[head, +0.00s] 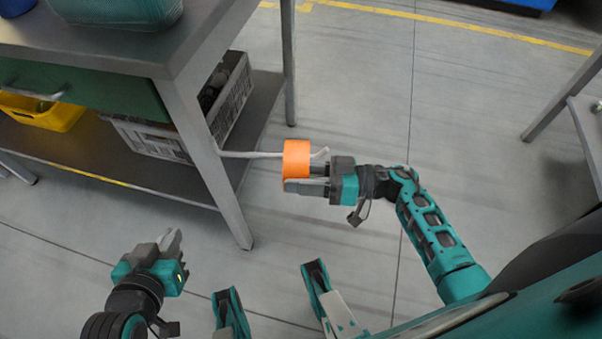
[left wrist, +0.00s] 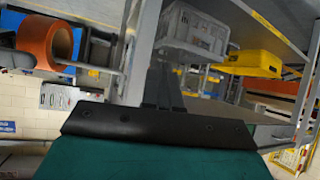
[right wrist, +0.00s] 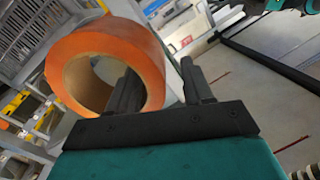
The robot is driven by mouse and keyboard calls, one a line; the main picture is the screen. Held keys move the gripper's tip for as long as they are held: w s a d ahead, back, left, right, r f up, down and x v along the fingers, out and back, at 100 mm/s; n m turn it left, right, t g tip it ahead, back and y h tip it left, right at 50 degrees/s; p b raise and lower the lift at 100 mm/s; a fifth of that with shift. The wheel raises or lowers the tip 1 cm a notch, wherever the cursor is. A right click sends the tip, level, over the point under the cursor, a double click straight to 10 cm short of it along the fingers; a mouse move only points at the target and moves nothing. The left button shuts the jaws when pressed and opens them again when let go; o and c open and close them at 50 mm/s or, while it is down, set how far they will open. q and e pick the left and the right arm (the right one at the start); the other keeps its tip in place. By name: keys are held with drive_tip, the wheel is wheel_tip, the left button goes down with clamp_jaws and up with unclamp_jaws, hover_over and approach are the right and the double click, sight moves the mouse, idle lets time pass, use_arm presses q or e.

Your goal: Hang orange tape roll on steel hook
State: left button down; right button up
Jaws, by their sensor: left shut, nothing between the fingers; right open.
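The orange tape roll (head: 297,150) is at the free end of the steel hook (head: 250,154), a rod that sticks out from the bench leg. The rod enters the roll's left side and its upturned tip shows at the right, so the roll looks to be around it. My right gripper (head: 312,178) is open at the roll. In the right wrist view, the roll's wall (right wrist: 140,52) lies between the spread fingers, one overlapping the hole. My left gripper (head: 175,242) is shut and empty, low and away from the roll. The left wrist view also shows the roll (left wrist: 36,40).
The steel bench (head: 120,47) carries a teal container (head: 118,10) on top. A grey crate (head: 235,98) and a yellow bin (head: 45,114) sit on its lower shelf. Open floor (head: 350,90) lies right of the bench. Another table frame (head: 560,95) stands at far right.

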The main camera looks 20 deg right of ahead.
use_arm(q)
drive_tip(key=shift+s+a+r+p, duration=0.1)
drive_tip(key=shift+a+r+p, duration=0.35)
drive_tip(key=shift+p, duration=0.65)
use_arm(e)
drive_tip(key=v, duration=1.3)
use_arm(q)
drive_tip(key=shift+d, duration=0.1)
